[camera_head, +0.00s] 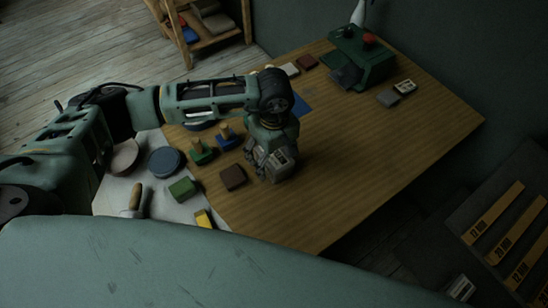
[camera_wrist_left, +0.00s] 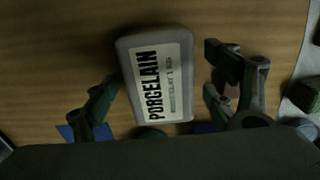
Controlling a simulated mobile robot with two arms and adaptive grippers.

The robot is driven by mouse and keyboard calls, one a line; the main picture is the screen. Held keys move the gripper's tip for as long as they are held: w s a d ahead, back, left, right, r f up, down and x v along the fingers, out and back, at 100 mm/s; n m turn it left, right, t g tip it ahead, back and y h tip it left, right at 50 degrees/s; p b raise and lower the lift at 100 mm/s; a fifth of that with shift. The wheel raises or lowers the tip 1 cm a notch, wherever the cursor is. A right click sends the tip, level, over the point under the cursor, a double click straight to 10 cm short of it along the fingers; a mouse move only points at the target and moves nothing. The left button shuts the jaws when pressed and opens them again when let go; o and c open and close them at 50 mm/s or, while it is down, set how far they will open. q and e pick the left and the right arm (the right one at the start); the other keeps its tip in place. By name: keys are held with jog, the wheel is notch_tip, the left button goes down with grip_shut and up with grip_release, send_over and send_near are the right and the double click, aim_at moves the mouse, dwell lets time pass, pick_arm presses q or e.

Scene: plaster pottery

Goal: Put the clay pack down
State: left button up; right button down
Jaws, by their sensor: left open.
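The clay pack (camera_wrist_left: 155,75) is a grey block with a white label reading PORCELAIN; in the left wrist view it lies on the wooden table (camera_wrist_left: 45,60). In the head view the pack (camera_head: 281,159) shows partly at the gripper, its label facing up, near the middle of the table. My left gripper (camera_head: 266,162) is open over it. My right gripper is in neither view.
A green machine (camera_head: 362,58) with a red knob stands at the far edge.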

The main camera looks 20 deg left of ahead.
pick_arm(q)
jog(key=shift+c, duration=0.3)
grip_shut()
jog(key=shift+w+r, duration=0.15)
dwell(0.4)
